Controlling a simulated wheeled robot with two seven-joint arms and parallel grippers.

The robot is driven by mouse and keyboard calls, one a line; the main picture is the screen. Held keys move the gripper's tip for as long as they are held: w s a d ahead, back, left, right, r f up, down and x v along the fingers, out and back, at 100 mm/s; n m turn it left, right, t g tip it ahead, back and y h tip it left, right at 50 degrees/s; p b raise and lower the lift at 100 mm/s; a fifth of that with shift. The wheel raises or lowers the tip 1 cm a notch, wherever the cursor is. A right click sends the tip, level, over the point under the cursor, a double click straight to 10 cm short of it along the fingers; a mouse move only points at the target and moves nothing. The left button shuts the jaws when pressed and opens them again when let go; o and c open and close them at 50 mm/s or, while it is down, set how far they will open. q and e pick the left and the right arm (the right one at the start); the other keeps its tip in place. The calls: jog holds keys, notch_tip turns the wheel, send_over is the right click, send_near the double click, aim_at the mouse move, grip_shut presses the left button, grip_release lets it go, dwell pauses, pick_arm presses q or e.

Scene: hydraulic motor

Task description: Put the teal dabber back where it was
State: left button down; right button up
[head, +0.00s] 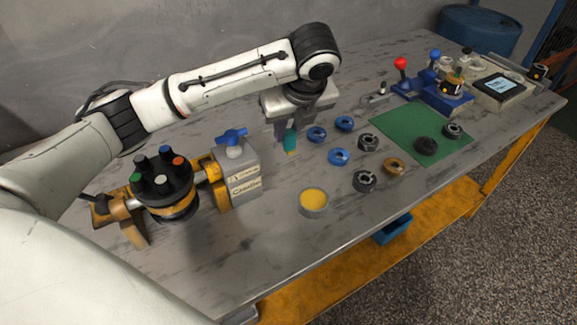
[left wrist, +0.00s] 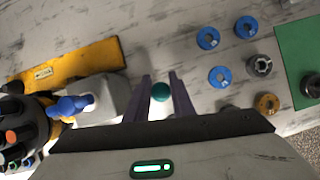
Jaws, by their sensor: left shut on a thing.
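The teal dabber (head: 291,139) is upright between the fingers of my left gripper (head: 287,132), with its yellowish tip pointing down. The gripper is shut on it. In the left wrist view the round teal top of the dabber (left wrist: 160,92) shows between the two dark fingers. The dabber is right of the grey block with the blue valve handle. I cannot tell whether its tip touches the table. A round tin with yellow contents (head: 313,201) stands nearer the front edge. My right gripper is not in view.
A grey block with a blue handle (head: 238,170) and a black carousel with coloured caps (head: 163,183) stand left. Blue rings (head: 317,134), dark fittings and a brass one (head: 394,166) lie right. Beyond are a green mat (head: 405,125) and a blue lever box (head: 443,98).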

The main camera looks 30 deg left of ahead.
aim_at(290, 152)
pick_arm(q)
notch_tip(290, 152, down, 8)
jog(key=shift+f, duration=0.25)
jog(key=c, duration=1.5)
grip_release()
jog(key=p+v, duration=0.1)
jog(key=v, duration=1.1)
